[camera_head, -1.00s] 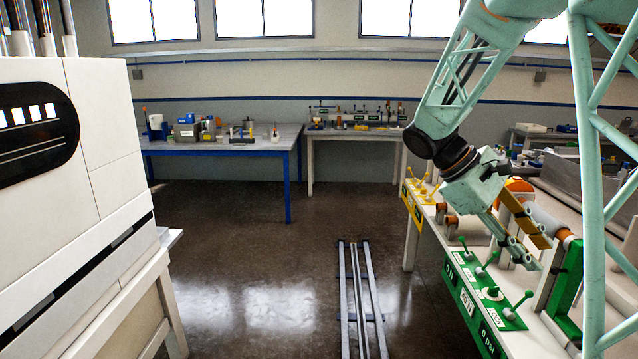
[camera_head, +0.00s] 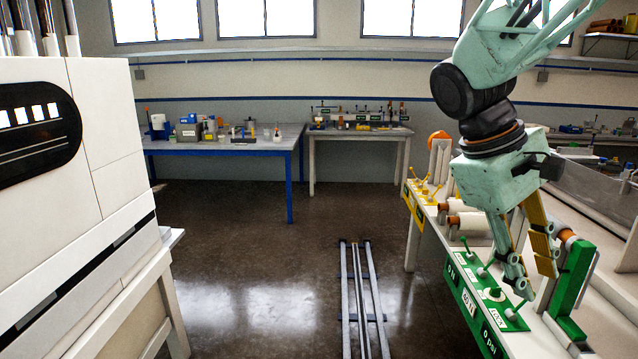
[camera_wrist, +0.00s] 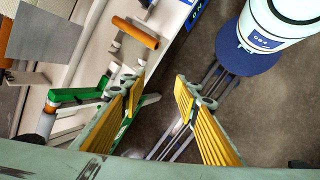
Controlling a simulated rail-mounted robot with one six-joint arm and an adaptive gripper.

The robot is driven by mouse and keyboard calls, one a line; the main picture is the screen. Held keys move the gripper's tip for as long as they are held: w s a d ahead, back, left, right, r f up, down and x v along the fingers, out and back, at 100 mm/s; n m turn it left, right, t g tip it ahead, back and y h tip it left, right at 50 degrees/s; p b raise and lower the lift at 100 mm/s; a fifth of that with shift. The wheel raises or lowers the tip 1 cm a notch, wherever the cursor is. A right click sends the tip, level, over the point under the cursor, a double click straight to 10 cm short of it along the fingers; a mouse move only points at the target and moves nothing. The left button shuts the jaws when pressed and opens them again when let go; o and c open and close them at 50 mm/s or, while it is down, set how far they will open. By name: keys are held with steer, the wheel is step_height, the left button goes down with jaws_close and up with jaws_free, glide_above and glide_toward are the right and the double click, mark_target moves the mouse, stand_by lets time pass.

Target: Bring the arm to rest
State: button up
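My gripper (camera_head: 535,280) hangs from my pale green arm over the front part of the bench at the right in the head view. Its two fingers, with yellow pads, stand apart with a gap between them. In the wrist view the fingers (camera_wrist: 160,95) also stand apart, and nothing is between the pads. The gripper points downward, close above or in front of the green control panel (camera_head: 474,298); I cannot tell whether it touches anything.
The bench holds a green bracket (camera_head: 574,290), white rollers (camera_head: 470,224) and a yellow lever panel (camera_head: 412,204). Floor rails (camera_head: 362,310) run along the open floor. A white cabinet (camera_head: 115,165) stands left. A blue-legged table (camera_head: 225,147) stands at the back.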

steer(key=s+a+m+t+y, duration=0.3)
steer(key=s+a+t+y, duration=0.2)
steer(key=s+a, duration=1.2)
steer(key=shift+s+r+m, duration=0.15)
steer(key=shift+s+m, duration=0.05)
steer(key=shift+m, duration=0.1)
stand_by(0.3)
